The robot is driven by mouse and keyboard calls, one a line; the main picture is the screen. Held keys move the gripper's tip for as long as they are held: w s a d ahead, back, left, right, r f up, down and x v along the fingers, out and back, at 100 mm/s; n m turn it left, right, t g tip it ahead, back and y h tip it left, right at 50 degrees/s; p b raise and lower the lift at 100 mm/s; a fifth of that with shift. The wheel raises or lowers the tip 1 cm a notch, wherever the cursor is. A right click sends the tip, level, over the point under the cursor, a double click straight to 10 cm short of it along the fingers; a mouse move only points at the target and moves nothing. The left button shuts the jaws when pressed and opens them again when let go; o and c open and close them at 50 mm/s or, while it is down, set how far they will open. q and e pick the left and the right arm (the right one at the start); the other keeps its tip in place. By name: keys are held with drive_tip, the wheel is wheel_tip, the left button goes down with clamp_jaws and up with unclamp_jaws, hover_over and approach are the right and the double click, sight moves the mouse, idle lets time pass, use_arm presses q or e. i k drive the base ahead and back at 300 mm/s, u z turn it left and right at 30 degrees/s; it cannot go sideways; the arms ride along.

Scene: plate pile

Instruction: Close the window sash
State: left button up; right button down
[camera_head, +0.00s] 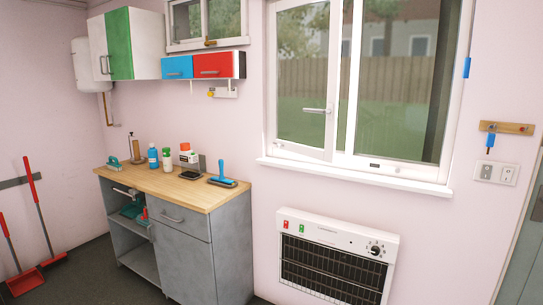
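The large window (448,172) is in the right half of the head view. Its white-framed left sash (339,75) has a lever handle (316,110) on its right stile. The sash stands at an angle to the frame, with its lower right corner out over the sill, so it looks ajar. A smaller window (246,41) is higher up at the left, with a brass-coloured latch (210,43) at its bottom; I cannot tell whether its sash is open. Neither of my grippers is in view.
A grey cabinet (185,262) with a wooden top (200,197) holding bottles and a brush stands left of the window. A heater (338,258) is on the wall below the sill (350,175). Wall cupboards (120,45) hang upper left.

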sight(327, 155)
drive_tip(key=u, duration=0.8)
drive_tip(key=i, duration=3.35)
drive_tip(key=z, duration=0.8)
